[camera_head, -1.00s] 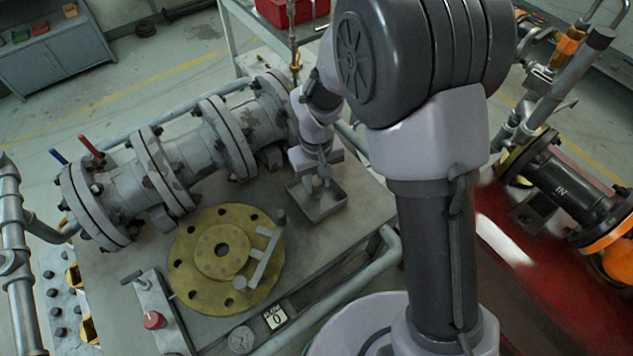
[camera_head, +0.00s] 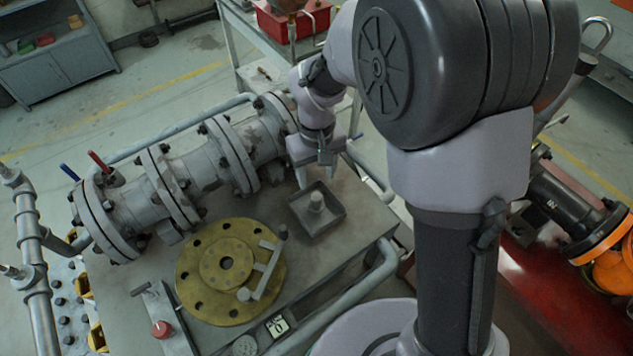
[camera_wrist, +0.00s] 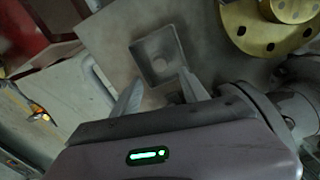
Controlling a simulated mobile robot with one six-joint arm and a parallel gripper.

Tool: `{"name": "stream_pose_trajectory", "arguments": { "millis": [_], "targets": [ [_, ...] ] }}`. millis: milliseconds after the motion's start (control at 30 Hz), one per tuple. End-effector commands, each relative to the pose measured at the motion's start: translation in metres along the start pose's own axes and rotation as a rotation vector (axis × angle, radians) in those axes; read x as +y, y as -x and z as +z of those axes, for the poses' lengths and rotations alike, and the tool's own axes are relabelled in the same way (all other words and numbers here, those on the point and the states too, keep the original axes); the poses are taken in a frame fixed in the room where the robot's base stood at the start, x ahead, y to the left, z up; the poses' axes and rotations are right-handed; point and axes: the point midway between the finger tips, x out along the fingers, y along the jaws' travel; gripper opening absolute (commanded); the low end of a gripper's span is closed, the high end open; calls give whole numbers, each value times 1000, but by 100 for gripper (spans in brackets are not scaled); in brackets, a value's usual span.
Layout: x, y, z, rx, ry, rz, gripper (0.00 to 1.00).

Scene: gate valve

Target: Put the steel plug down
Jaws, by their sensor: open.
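The steel plug (camera_head: 316,201) is a short grey stepped cylinder. It stands upright inside a small square grey tray (camera_head: 334,225) on the bench top, apart from my gripper. My gripper (camera_head: 320,172) is open and empty, above and behind the tray in the head view. In the wrist view, my gripper's two fingers (camera_wrist: 160,92) are spread apart, with the tray (camera_wrist: 140,48) beyond their tips.
A flanged grey pipe valve (camera_head: 185,170) runs along the bench behind the tray. A brass flange disc (camera_head: 200,290) with a handle bar lies left of the tray. A red bin (camera_head: 290,22) stands on a cart behind. Bare bench surrounds the tray.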

Motion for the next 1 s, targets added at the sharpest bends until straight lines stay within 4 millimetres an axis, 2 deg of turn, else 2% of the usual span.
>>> {"name": "stream_pose_trajectory", "arguments": {
  "millis": [33,100,300,367,467,500,600,633,700,800,900,1000],
  "targets": [
    [0,13,0,1,0,0,52],
    [0,20,0,1,0,0,52],
    [1,30,2,8,-12,-1,52],
    [6,48,9,38,-53,-7,52],
    [18,104,41,138,-199,-30,52],
    [22,127,61,188,-275,-44,52],
    [26,170,115,312,-462,-84,52],
    [25,178,130,347,-513,-98,52],
    [22,190,161,420,-615,-126,52],
    [16,195,189,494,-713,-156,52],
    [14,195,200,526,-755,-170,52],
    [13,195,202,530,-763,-174,52]
  ]
}}
